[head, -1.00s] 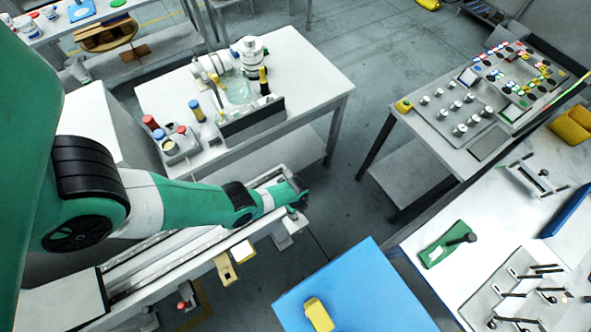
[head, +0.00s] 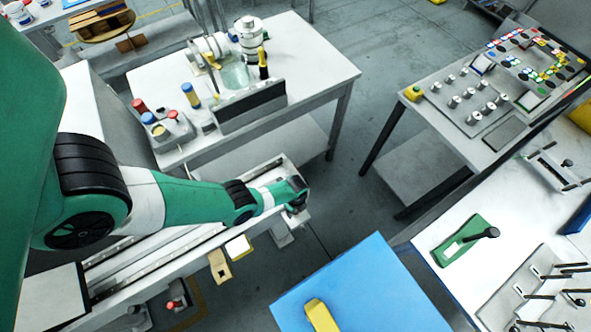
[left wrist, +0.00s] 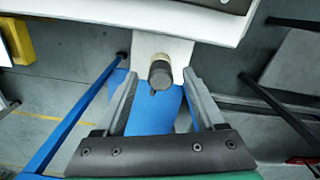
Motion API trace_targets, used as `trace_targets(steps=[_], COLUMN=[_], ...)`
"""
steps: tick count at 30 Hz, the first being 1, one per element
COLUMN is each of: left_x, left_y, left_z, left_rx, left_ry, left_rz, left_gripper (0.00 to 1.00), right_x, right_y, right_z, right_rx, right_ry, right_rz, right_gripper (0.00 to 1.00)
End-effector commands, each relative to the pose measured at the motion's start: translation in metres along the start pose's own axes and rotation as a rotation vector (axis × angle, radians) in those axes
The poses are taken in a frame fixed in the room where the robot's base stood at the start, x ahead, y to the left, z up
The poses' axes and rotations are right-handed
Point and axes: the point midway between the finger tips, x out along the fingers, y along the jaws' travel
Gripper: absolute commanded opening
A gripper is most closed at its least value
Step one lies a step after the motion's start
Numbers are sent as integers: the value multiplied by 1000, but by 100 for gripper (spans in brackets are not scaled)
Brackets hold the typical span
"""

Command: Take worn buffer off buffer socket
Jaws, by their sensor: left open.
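A dark, round-ended buffer (left wrist: 160,73) sticks out from a pale socket bracket (left wrist: 173,46) in the left wrist view; I take it for the worn buffer on the buffer socket. My left gripper (left wrist: 160,76) is open, with one finger on each side of the buffer's end. Gaps show between the fingers and the buffer, and I see no contact. In the head view my left gripper (head: 297,196) is at the end of the long pale rail machine. There the arm mostly hides the buffer. My right gripper is not in view.
The rail machine (head: 130,264) runs under my left arm. A blue-topped table (head: 355,285) with a yellow object (head: 320,315) stands in front. A white table (head: 310,62) with bottles is behind. Open floor (head: 345,195) lies to the right of the gripper.

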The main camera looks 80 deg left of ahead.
Motion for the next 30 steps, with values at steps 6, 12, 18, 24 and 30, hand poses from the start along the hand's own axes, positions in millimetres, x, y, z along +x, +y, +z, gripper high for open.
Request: trace_targets(steps=[6, 12, 18, 24, 30], left_x=[10, 9, 10, 10, 7], left_y=[-1, -1, 0, 0, 0], left_z=[0, 0, 0, 0, 0], left_rx=[0, 0, 0, 0, 0], left_ry=[0, 0, 0, 0, 0], left_rz=[-2, -2, -1, -1, -1], left_gripper=[71, 62, 26, 0, 0], right_x=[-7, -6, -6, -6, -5], right_y=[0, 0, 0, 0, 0], right_z=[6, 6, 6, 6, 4], right_rx=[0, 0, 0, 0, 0], right_ry=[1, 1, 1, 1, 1], right_rz=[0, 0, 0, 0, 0], right_gripper=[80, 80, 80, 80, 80])
